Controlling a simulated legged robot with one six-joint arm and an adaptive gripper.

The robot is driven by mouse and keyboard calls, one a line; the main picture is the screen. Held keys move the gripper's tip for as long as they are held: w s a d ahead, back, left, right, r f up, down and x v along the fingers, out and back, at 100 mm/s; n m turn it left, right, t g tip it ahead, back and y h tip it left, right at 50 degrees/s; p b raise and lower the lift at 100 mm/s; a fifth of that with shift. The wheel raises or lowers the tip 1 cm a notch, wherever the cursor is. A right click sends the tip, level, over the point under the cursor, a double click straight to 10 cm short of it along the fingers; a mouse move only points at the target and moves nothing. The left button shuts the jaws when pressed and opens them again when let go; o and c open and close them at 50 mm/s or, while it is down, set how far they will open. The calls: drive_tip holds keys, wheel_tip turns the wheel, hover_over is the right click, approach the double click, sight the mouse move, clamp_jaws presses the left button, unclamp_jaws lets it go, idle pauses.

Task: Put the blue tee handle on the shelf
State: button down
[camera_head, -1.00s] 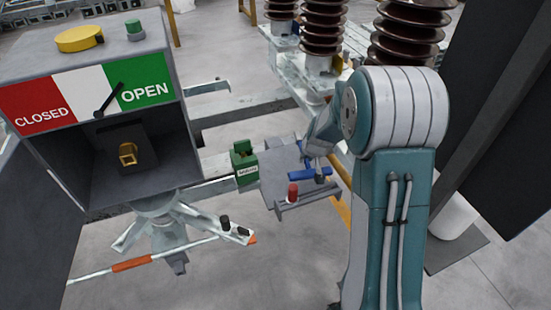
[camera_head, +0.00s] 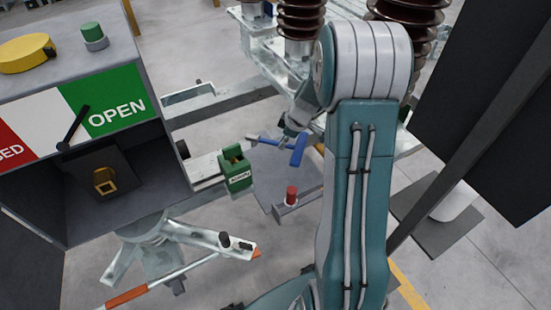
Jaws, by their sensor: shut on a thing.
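The blue tee handle (camera_head: 299,151) is held by my gripper (camera_head: 287,137), with its crossbar at the right and its shaft pointing left to a grey tip. My gripper is shut on it, though the arm partly hides the fingers. A flat grey shelf plate (camera_head: 266,176) lies below the handle in the picture. The handle appears to be above the plate, but the height of the gap cannot be told.
A red knob (camera_head: 291,194) stands at the shelf's front edge. A green padlock-like block (camera_head: 235,169) is at its left. The grey box with the OPEN sign (camera_head: 117,105) stands at the left. Brown ribbed insulators (camera_head: 301,20) rise behind. A dark panel (camera_head: 490,120) is at right.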

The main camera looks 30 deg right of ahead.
sight(279, 163)
drive_tip(key=f, duration=0.3)
drive_tip(key=shift+d+f, duration=0.35)
drive_tip(key=shift+f, duration=0.05)
drive_tip(key=x, duration=0.3)
drive_tip(key=shift+s+a+f, duration=0.25)
drive_tip(key=shift+s+f, duration=0.05)
drive_tip(key=shift+f, duration=0.1)
drive_tip(key=shift+d, duration=0.35)
drive_tip(key=c, duration=0.6)
unclamp_jaws()
drive_tip(key=shift+d+f, duration=0.1)
drive_tip(key=shift+a, duration=0.3)
